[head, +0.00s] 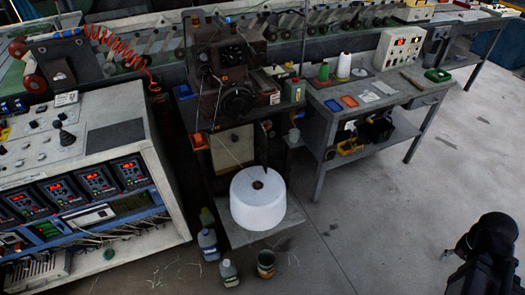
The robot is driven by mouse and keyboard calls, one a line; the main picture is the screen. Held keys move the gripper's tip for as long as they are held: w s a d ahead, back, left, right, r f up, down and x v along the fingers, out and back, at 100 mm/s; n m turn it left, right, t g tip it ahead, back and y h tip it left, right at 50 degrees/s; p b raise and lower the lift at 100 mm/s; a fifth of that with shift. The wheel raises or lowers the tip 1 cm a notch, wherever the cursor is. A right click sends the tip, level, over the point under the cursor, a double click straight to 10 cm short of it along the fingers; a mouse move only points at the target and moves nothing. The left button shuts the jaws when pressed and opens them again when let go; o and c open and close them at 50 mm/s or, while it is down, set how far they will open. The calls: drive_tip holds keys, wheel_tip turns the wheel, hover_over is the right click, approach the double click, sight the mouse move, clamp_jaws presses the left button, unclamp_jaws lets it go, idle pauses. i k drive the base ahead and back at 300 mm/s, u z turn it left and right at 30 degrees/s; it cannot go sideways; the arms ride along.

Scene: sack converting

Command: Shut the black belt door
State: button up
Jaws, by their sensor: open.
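A dark sewing-type machine (228,70) with round wheels stands on a narrow stand at the centre of the head view. I cannot clearly make out the black belt door among its dark parts, or tell how far open it is. My gripper (449,254) is at the lower right, black, open and empty. It is over the bare floor, well apart from the machine.
A large white thread cone (258,203) sits on the stand's low shelf. Bottles (208,245) and a bucket (265,264) stand on the floor before it. A control console (88,140) is at left, a grey workbench (345,105) at right. The right floor is clear.

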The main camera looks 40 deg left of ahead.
sight(261, 137)
drive_tip(key=z, duration=1.3)
drive_tip(key=k, duration=0.1)
drive_tip(key=u, duration=2.9)
drive_tip(key=i, duration=1)
drive_tip(key=u, duration=0.1)
drive_tip(key=k, duration=0.4)
